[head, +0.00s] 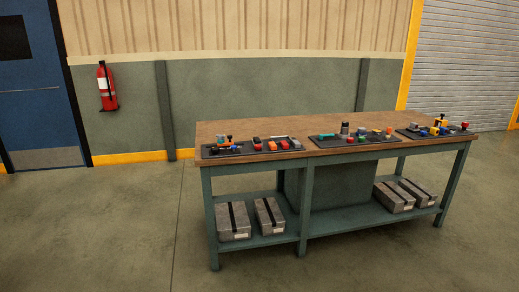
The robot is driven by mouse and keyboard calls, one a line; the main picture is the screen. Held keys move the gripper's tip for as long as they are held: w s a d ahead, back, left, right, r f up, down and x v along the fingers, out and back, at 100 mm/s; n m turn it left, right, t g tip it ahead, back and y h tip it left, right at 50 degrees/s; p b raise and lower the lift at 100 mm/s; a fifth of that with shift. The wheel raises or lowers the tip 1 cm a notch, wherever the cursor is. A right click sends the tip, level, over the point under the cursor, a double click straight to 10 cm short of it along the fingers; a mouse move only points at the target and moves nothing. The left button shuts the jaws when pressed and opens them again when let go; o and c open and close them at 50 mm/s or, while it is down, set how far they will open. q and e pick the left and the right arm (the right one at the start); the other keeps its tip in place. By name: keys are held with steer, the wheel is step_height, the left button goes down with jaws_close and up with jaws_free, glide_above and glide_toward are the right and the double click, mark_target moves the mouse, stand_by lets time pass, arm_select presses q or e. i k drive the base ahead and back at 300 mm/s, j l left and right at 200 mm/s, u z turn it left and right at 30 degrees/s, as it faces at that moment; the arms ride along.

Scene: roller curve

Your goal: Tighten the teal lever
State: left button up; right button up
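A small teal piece (327,136) shows at the left part of the middle dark panel (330,144) on the workbench top. It looks like a lever, but it is too small from here to tell its exact shape or position. Neither of my grippers is in view. The workbench stands some way off, right of the picture's middle.
The wooden-topped workbench (255,129) also bears a left panel (212,152) and a right panel with small coloured parts. Grey boxes (233,232) lie on its lower shelf. A fire extinguisher (106,87) hangs by a blue door (40,100). The floor in front is clear.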

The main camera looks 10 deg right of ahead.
mark_target(321, 136)
steer(key=i+z, duration=0.4)
steer(key=i, duration=0.25)
steer(key=i+j+z, duration=0.2)
steer(key=i+z, duration=0.2)
steer(key=i, duration=0.25)
steer(key=i+u, duration=0.15)
steer(key=i, duration=1.1)
